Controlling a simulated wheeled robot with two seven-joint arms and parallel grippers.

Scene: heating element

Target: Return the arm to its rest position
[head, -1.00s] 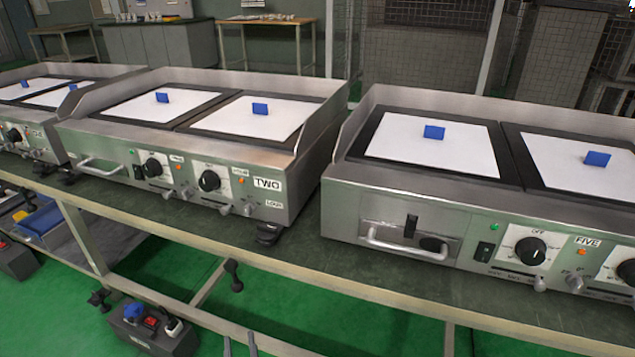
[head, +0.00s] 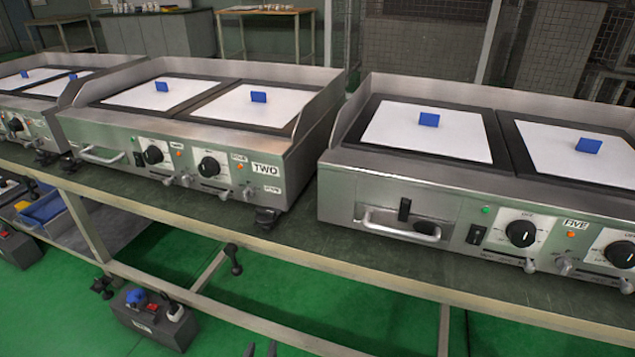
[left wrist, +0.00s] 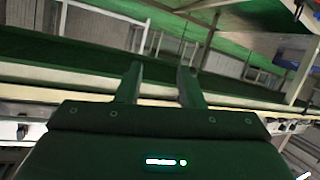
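My left gripper (head: 260,349) shows only as two dark fingertips at the bottom edge of the head view, in front of and below the bench. In the left wrist view its fingers (left wrist: 160,72) stand apart with nothing between them, so it is open and empty. The rest of my left arm is outside the head view. My right arm and gripper do not show. The steel griddle unit TWO (head: 215,165) and the unit FIVE (head: 350,195) stand on the bench, clear of the gripper.
The bench's front edge (head: 330,272) runs across the head view above the fingertips. A dark box with a blue knob (head: 150,322) sits low on the left. Bench legs and rails stand below. Open green floor (head: 400,325) lies under the bench.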

